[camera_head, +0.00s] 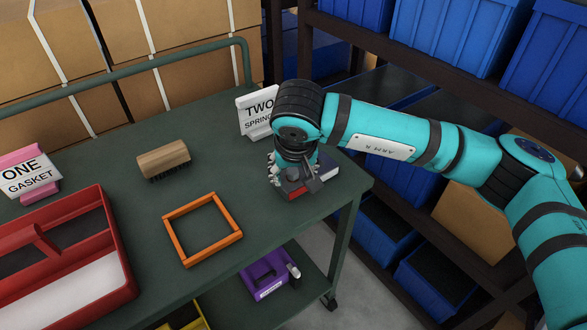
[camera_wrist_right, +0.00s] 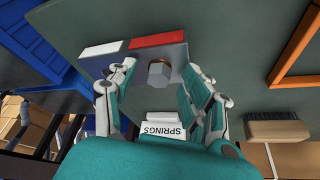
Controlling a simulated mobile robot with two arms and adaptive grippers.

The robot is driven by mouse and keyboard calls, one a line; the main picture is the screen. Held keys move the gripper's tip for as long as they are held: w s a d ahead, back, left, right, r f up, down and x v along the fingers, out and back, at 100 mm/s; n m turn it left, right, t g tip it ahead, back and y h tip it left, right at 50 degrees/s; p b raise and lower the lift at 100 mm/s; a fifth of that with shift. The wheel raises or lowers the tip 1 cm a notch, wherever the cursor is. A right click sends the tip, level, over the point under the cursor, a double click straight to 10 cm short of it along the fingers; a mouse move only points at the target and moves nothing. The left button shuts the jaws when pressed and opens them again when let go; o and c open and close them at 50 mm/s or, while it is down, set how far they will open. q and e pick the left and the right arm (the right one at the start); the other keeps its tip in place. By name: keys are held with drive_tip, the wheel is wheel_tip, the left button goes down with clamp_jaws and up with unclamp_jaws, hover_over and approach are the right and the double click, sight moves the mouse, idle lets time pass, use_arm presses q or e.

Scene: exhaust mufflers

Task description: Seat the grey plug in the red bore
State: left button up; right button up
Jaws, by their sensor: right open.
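My right gripper (camera_head: 293,177) is over a block near the right edge of the green cart top. In the right wrist view its fingers (camera_wrist_right: 158,78) are spread on either side of a short plug (camera_wrist_right: 158,76), with gaps between. The red patch also shows in the head view (camera_head: 297,195). My left gripper is out of view.
On the cart are an orange frame (camera_head: 178,244), a wooden brush (camera_head: 163,159), a red tray (camera_head: 118,262), and signs reading ONE GASKET (camera_head: 29,175) and TWO SPRINGS (camera_head: 259,112). Shelves with blue bins (camera_head: 457,36) stand behind and right. A purple item (camera_head: 266,274) is on the lower shelf.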

drive_tip(key=v, duration=0.8)
drive_tip(key=shift+w, duration=0.1)
